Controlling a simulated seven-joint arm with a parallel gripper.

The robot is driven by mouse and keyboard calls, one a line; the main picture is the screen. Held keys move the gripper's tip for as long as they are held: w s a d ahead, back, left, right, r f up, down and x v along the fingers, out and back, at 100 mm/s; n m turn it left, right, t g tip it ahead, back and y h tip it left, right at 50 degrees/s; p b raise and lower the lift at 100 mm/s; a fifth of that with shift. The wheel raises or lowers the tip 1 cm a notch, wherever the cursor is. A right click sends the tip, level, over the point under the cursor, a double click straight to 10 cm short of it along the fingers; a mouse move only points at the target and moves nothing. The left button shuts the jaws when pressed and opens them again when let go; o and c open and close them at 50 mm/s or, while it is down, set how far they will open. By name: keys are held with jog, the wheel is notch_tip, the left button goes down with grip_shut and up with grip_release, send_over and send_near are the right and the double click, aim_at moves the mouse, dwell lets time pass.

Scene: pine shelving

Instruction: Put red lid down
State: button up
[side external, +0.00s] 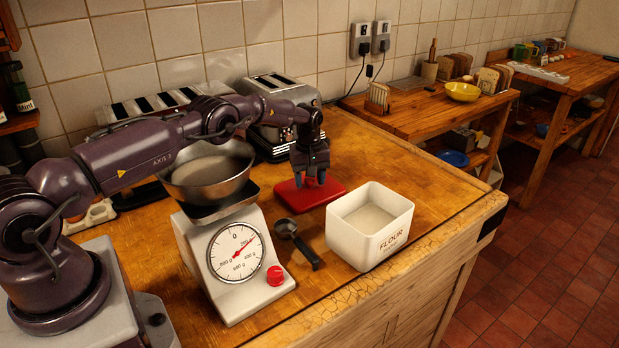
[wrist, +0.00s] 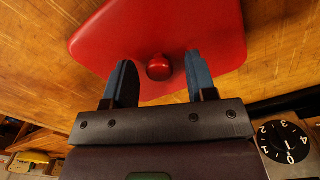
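The red lid (side external: 325,194) lies flat, apparently on the wooden worktop, behind the white flour tin (side external: 357,246). The tin is open at the top and holds pale flour. My gripper (side external: 310,179) points down at the lid. In the wrist view, the lid (wrist: 205,25) has a round red knob (wrist: 159,67) that shows between the fingertips of my gripper (wrist: 160,77). The fingers are spread, with a clear gap on each side of the knob. The side view does not clearly show whether the fingertips touch the lid.
A kitchen scale (side external: 225,265) with a metal bowl (side external: 207,172) stands left of the tin. A dark measuring scoop (side external: 298,243) lies between them. A toaster (side external: 268,137) stands behind my gripper by the tiled wall. The worktop right of the lid is clear.

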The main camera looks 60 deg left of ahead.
jog(key=shift+r, duration=0.1)
notch_tip(320, 180, up, 12)
notch_tip(320, 180, up, 12)
jog(key=m+t, duration=0.1)
jog(key=m, duration=0.2)
send_over(310, 180)
jog(key=s+d, duration=0.3)
jog(key=d, duration=0.2)
jog(key=s+d+r+m+t, duration=0.2)
jog(key=s+d+r+m, duration=0.1)
jog(key=s+d+r, duration=0.5)
jog(key=s+d+r+m+t, duration=0.1)
jog(key=s+d+r+m, duration=0.15)
jog(key=s, duration=0.45)
jog(key=s+d+r+m, duration=0.2)
jog(key=s+r, duration=0.1)
jog(key=s, duration=0.4)
jog(key=s+d+f+m+t, duration=0.1)
jog(key=s+f, duration=0.4)
jog(key=s, duration=0.5)
jog(key=shift+s+d+m+t, duration=0.3)
jog(key=shift+d+m, duration=0.45)
jog(key=shift+m, duration=0.3)
